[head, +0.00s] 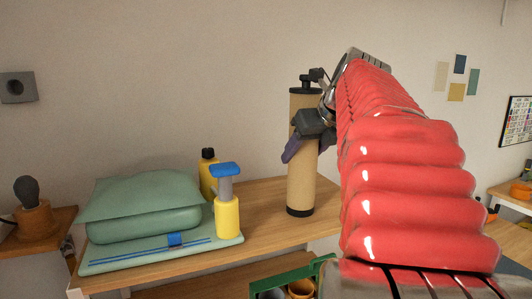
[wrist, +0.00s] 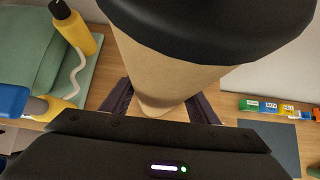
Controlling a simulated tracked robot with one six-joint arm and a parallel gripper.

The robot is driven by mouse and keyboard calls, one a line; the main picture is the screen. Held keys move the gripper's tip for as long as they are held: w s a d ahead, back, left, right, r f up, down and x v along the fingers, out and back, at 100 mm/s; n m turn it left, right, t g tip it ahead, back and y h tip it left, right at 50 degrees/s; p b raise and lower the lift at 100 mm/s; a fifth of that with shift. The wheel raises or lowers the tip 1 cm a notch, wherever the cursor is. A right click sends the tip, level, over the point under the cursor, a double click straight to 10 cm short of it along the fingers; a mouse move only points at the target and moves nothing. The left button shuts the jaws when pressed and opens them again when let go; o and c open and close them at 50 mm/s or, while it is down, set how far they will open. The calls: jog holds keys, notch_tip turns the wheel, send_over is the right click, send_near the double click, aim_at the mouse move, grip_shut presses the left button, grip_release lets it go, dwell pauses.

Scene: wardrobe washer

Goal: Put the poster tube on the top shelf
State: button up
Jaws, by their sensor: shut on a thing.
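The poster tube (head: 304,178) is a tan cylinder with black end caps. It stands upright over the wooden top shelf (head: 262,212), right of the middle. I cannot tell whether its lower cap touches the wood. My gripper (head: 309,145) is shut on the tube's middle, with purple fingers on either side. In the wrist view the tube (wrist: 170,70) fills the middle, its black cap close to the camera, and my gripper's fingers (wrist: 160,104) flank it. My red-sleeved arm hides the shelf's right part in the head view.
On the shelf's left, a green cushion-like stack (head: 145,205) lies on a pale green board. A yellow bottle with a blue top (head: 227,215) and another yellow bottle (head: 207,180) stand beside it. A green crate (head: 290,280) is below. Bare wood lies between the bottles and tube.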

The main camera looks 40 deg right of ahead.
jog(key=o, duration=1.7)
jog(key=v, duration=1.2)
